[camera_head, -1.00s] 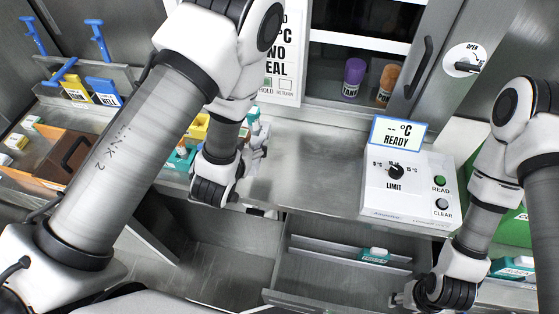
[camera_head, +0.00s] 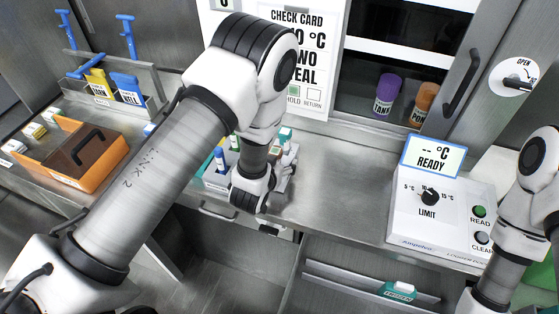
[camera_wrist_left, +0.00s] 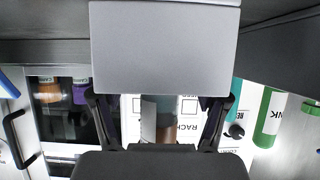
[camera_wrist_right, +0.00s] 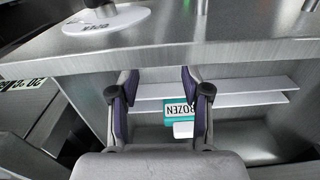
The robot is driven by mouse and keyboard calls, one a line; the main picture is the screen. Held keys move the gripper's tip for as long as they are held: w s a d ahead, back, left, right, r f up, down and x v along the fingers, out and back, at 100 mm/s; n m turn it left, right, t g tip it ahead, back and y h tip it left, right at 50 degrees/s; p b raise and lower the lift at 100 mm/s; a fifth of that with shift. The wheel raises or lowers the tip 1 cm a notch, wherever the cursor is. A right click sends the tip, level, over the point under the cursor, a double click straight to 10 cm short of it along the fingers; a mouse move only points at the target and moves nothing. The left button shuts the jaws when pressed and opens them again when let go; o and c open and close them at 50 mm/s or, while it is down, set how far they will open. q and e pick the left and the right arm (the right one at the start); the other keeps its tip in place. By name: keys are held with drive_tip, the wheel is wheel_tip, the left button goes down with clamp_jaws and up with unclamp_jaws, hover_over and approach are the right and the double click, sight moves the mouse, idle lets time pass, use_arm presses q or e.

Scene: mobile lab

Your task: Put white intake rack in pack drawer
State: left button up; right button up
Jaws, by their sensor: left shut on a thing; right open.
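My left gripper (camera_wrist_left: 158,110) is shut on a pale plate-like part (camera_wrist_left: 165,48) that fills the upper middle of the left wrist view. In the head view this gripper (camera_head: 278,192) is at the counter's front edge, beside a whitish rack with small tubes (camera_head: 288,160), mostly hidden by the wrist. The held part appears to belong to this rack. An open drawer (camera_head: 335,300) with a thin divider lies below the counter; no pack label is readable. My right gripper (camera_wrist_right: 158,90) is open and empty in front of the drawer area, outside the head view.
A teal "FROZEN" item (camera_head: 400,289) is in the drawer and also shows in the right wrist view (camera_wrist_right: 180,110).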

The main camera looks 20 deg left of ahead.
use_arm(q)
drive_tip(key=shift+f, duration=0.15)
drive_tip(key=shift+f, duration=0.15)
drive_tip(key=o, duration=1.2)
